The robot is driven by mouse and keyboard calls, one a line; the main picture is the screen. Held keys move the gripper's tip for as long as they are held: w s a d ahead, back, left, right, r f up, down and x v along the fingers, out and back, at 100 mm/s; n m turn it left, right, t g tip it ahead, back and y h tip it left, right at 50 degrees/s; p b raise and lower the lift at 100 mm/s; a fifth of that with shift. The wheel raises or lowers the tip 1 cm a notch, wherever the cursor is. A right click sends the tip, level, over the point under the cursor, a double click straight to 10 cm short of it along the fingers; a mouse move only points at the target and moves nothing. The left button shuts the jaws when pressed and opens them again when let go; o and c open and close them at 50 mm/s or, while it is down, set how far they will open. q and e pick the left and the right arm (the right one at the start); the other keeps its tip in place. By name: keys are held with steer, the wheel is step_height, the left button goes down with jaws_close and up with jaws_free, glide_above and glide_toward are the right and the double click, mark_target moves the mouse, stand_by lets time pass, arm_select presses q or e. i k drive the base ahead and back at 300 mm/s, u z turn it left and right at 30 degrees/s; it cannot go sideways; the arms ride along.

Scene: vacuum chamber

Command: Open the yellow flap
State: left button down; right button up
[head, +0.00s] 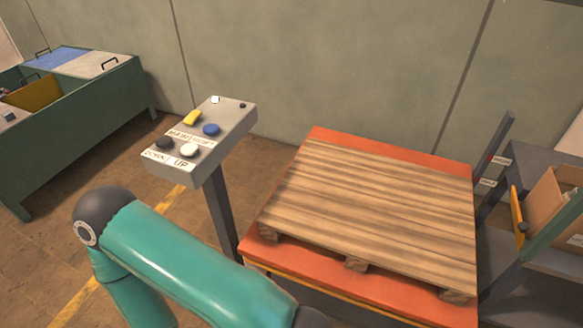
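A yellow panel (36,94), which looks like the yellow flap, is at the far left in the head view, in the top of a long green bin (85,125). It sits nearer to me than the blue lid (52,60) and the pale grey lid (92,65), which lie flat and have dark handles. One of my teal arms crosses the lower left of the view. Neither gripper is in view.
A grey control box (222,132) with several buttons and a small yellow part stands on a post. Right of it, a wooden pallet (375,205) lies on an orange platform (262,248). A shelf with a cardboard box (552,205) is at right. Brown floor is clear before the bin.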

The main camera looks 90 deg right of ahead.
mark_target(520, 227)
steer(key=u, duration=0.2)
steer(key=i, duration=0.8)
steer(key=z, duration=0.85)
steer(key=i, duration=0.15)
steer(key=z, duration=2.25)
steer(key=i, duration=0.3)
steer(key=z, duration=1.8)
steer(key=k, duration=0.6)
steer(key=z, duration=0.5)
steer(key=i, duration=1.6)
steer(key=u, duration=0.5)
